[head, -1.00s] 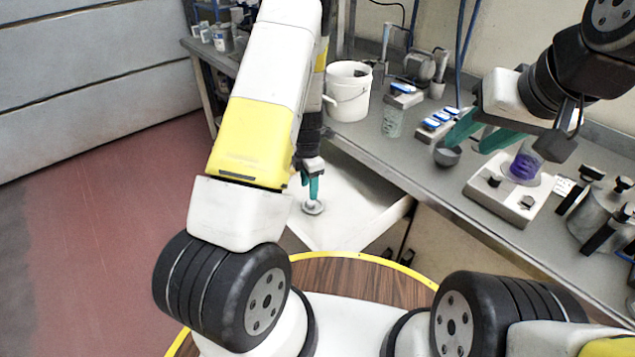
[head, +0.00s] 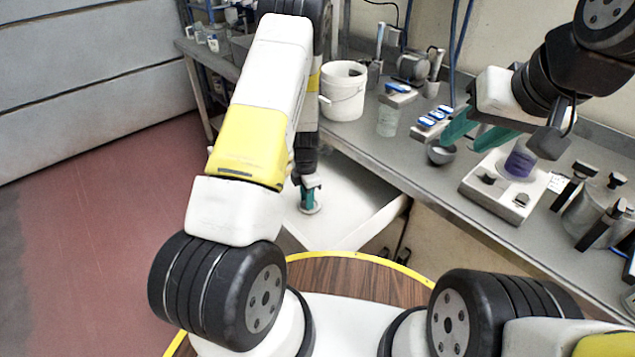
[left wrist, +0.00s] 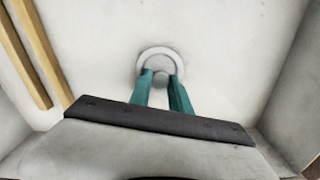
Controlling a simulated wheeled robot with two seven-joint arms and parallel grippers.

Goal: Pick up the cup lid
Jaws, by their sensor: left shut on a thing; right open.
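The cup lid (left wrist: 145,58) is a pale round disc with a grey knob at its middle. It lies in the open white drawer (head: 352,215), near the upper middle of the left wrist view. My left gripper (left wrist: 160,78) has its teal fingers shut on the lid's knob. In the head view the left gripper (head: 308,195) points down into the drawer, and the lid (head: 311,211) shows just below the fingertips. I cannot tell whether the lid touches the drawer floor. My right gripper (head: 462,136) is open above the bench, near a small grey bowl (head: 441,154).
Two wooden sticks (left wrist: 28,55) lie along the drawer's left side in the wrist view. The drawer walls surround the left gripper. On the bench (head: 400,160) stand a white bucket (head: 342,92), a clear jar (head: 388,120) and a device with a purple-filled beaker (head: 520,160).

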